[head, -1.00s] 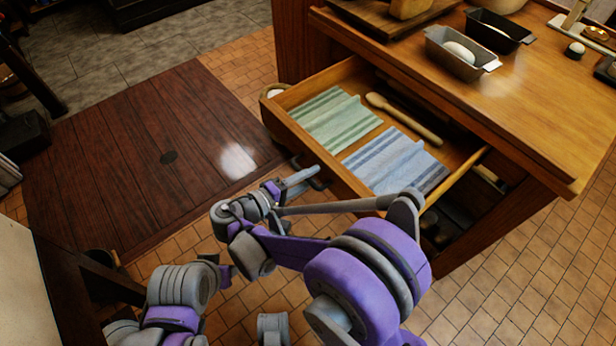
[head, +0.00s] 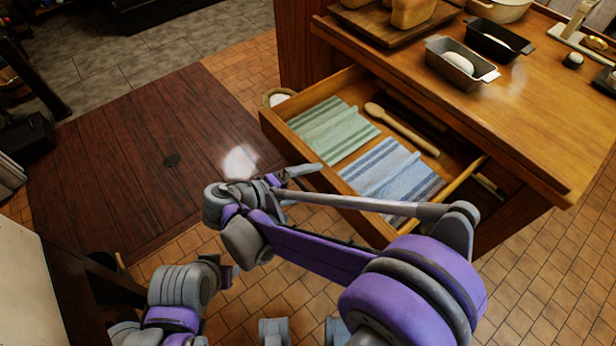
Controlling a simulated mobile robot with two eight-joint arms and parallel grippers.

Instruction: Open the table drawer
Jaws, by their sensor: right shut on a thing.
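The wooden table drawer (head: 289,131) stands well out from the table (head: 540,130). Inside it lie a green striped towel (head: 332,129), a blue striped towel (head: 392,173) and a wooden spoon (head: 402,130). My right gripper (head: 310,171) is at the outside of the drawer front, shut on the drawer handle. The handle itself is mostly hidden by the gripper and wrist. My right arm covers the lower near corner of the drawer front. Links of my left arm show at the lower left, but I do not see its gripper.
On the table top are a grey loaf tin with dough (head: 461,66), a black tin (head: 497,42), a board (head: 376,22) with bread (head: 413,12), and a scale (head: 585,40). A dark wooden floor panel (head: 130,165) lies left of the drawer. The tiled floor (head: 545,265) at the right is clear.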

